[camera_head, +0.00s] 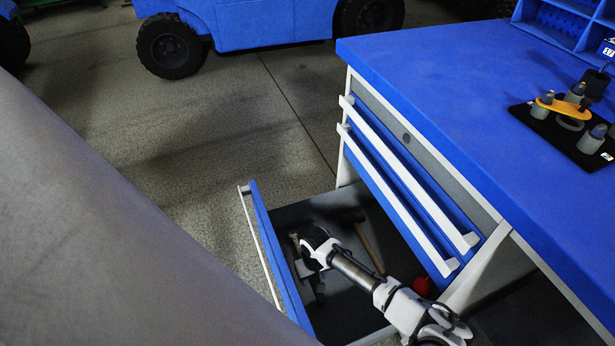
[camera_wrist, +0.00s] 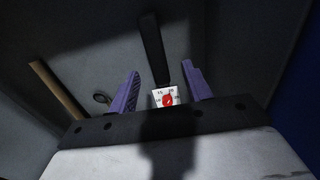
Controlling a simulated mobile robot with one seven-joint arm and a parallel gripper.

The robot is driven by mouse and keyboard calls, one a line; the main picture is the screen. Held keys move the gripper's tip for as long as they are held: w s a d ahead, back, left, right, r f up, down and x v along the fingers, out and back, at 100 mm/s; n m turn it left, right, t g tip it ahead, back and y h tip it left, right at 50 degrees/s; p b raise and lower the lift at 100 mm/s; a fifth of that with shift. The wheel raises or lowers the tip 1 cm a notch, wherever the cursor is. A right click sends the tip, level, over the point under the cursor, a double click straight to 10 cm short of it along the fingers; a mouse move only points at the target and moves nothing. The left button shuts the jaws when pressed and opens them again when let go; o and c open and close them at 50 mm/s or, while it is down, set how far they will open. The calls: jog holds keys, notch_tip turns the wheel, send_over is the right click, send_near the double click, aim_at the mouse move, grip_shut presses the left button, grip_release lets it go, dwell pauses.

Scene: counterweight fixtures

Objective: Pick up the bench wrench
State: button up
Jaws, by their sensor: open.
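In the wrist view, a tool with a long black handle (camera_wrist: 152,48) and a white dial plate with a red centre (camera_wrist: 168,98) lies in the drawer; it looks like the bench wrench, but its lower part is hidden by my gripper body. My gripper (camera_wrist: 162,72) is open, with one purple finger on each side of the tool. The handle runs between the fingers and beyond their tips; I cannot tell whether they touch it. In the head view, my arm reaches down into the open drawer (camera_head: 262,235), and the fingers and dial are hard to make out.
A wooden handle (camera_wrist: 58,88) and a small ring-shaped item (camera_wrist: 101,98) lie left of the fingers. The head view shows a wooden-handled tool (camera_head: 370,245) and a red item (camera_head: 422,287) in the drawer. The blue-topped bench (camera_head: 450,90) rises on the right.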

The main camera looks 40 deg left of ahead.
jog(key=shift+w+d+f+b, duration=0.1)
jog(key=shift+f+b, duration=0.35)
jog(key=shift+f, duration=1.1)
jog(key=shift+d+f+b, duration=0.1)
jog(key=shift+f+b, duration=0.3)
jog(key=shift+f, duration=1.15)
jog(key=shift+c, duration=0.3)
grip_shut()
